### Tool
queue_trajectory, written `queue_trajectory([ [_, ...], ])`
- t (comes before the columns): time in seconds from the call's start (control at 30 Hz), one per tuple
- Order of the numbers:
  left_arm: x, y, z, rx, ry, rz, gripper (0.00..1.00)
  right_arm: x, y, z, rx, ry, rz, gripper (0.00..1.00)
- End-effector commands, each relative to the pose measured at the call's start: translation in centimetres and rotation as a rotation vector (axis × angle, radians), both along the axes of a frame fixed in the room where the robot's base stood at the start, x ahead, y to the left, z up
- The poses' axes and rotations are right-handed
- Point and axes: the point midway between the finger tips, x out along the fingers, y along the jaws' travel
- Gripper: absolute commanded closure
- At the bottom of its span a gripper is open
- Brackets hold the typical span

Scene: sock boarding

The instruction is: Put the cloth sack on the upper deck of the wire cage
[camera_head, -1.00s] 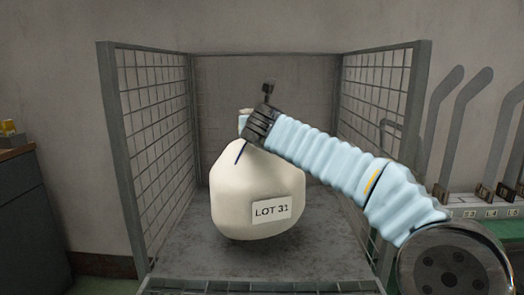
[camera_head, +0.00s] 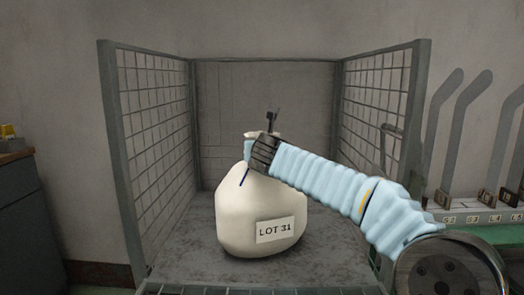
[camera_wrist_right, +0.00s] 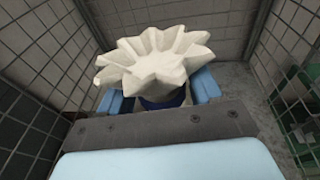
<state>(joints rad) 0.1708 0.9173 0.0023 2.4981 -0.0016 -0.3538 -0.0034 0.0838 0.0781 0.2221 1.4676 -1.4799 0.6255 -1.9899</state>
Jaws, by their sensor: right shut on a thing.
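The cloth sack (camera_head: 258,215) is cream, with a white "LOT 31" tag on its front and a dark blue tie near its neck. In the head view it is upright inside the wire cage (camera_head: 118,150), low over or on the grey deck (camera_head: 185,255); I cannot tell if it touches. My right gripper (camera_head: 256,148) is shut on the sack's neck. In the right wrist view the gathered top of the sack (camera_wrist_right: 155,65) fans out between the two blue fingers of the right gripper (camera_wrist_right: 160,95). My left gripper is not in view.
Mesh side walls stand left and right of the sack, the right one (camera_head: 380,100) close to my right arm. The cage front is open. A dark cabinet (camera_head: 30,220) stands at the far left. A labelled rack (camera_head: 480,215) is at the right.

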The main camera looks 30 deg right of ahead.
Motion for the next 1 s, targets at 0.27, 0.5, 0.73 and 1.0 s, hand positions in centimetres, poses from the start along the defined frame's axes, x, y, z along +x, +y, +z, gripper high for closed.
queue_trajectory([
  [0.27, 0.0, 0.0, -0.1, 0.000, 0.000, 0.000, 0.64, 0.0, 0.0, -0.1, 0.000, 0.000, 0.000, 0.10],
  [0.5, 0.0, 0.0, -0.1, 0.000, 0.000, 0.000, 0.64, 0.0, 0.0, -0.1, 0.000, 0.000, 0.000, 0.10],
  [0.73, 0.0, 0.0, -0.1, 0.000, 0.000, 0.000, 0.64, -2.0, 0.9, 0.5, 0.000, -0.002, 0.000, 0.10],
  [1.0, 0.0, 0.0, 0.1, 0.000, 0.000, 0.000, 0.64, -7.5, 3.6, 1.9, 0.000, -0.003, 0.002, 0.10],
])
